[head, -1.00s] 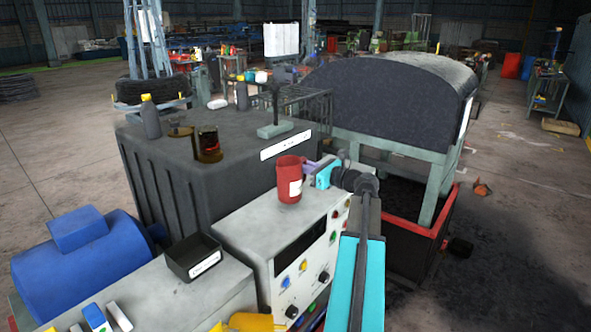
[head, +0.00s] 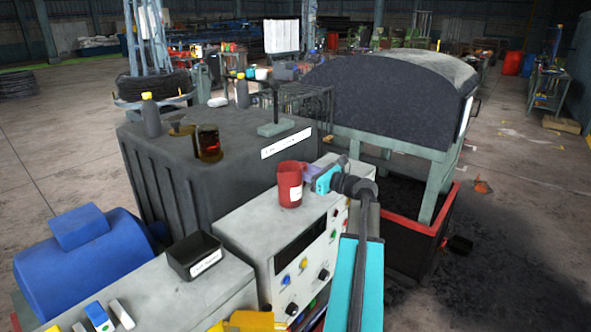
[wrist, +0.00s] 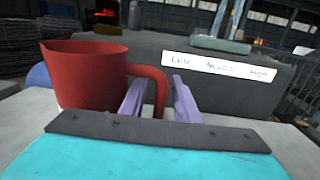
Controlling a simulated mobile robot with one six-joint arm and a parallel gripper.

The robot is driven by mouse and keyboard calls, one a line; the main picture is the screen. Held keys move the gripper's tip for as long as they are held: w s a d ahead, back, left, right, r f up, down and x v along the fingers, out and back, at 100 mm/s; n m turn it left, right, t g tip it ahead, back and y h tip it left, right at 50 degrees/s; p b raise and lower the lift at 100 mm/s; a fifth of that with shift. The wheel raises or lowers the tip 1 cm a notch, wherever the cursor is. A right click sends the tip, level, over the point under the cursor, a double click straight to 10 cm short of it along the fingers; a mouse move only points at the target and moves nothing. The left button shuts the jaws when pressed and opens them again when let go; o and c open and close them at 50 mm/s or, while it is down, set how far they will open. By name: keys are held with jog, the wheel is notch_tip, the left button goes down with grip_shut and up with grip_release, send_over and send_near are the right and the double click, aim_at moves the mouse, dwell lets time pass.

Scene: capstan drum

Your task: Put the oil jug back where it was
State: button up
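The red oil jug (head: 290,186), with a white label on its side, stands upright on the pale grey control cabinet (head: 245,222). Its handle points right, towards my gripper (head: 309,172). In the wrist view the jug (wrist: 85,75) fills the left side. My purple gripper fingers (wrist: 158,98) are apart, one on each side of the handle, with the left finger inside the handle loop. A gap shows between the right finger and the handle. The jug's base is hidden in the wrist view.
A dark tank (head: 165,175) with a white handwritten label (head: 286,143) stands behind the cabinet. On it are a brown glass vessel (head: 208,143) and a yellow-capped bottle (head: 150,116). A black bin (head: 195,256) sits front left. A red-edged pit lies right.

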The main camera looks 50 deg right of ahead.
jog(key=shift+s+r, duration=0.1)
jog(key=s+b, duration=0.1)
jog(key=s, duration=0.3)
jog(key=s+d+b, duration=0.1)
jog(key=s, duration=0.2)
jog(key=s+b, duration=0.1)
jog(key=s, duration=0.3)
jog(key=shift+s+d, duration=0.35)
jog(key=shift+d, duration=0.05)
dwell(0.7)
